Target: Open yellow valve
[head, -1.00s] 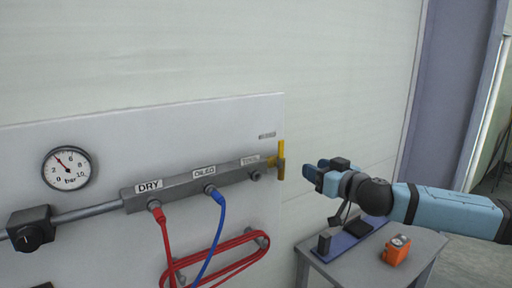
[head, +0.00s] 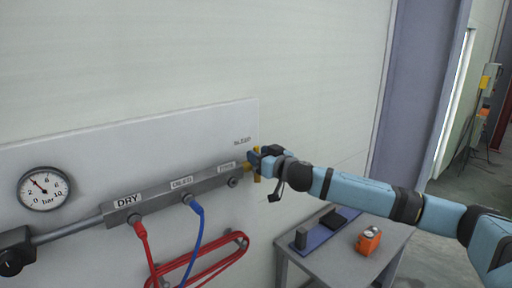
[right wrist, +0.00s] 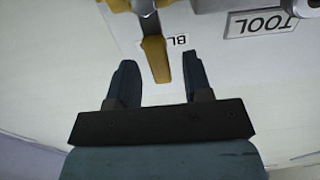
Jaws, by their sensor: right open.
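The yellow valve (head: 256,165) sits at the right end of the grey manifold bar (head: 180,193), partly hidden by my right gripper in the head view. In the right wrist view its yellow handle (right wrist: 156,60) reaches down between the two fingers. My right gripper (head: 258,160) is at the valve, and it also shows in the right wrist view (right wrist: 160,85). Its dark fingers are open, one on each side of the handle tip, with a gap visible on both sides. My left gripper is not in view.
A red hose (head: 143,240) and a blue hose (head: 200,225) hang from the manifold. A pressure gauge (head: 43,188) and black regulator (head: 14,252) are at left. A grey table (head: 345,262) with an orange device (head: 369,240) stands below my right arm.

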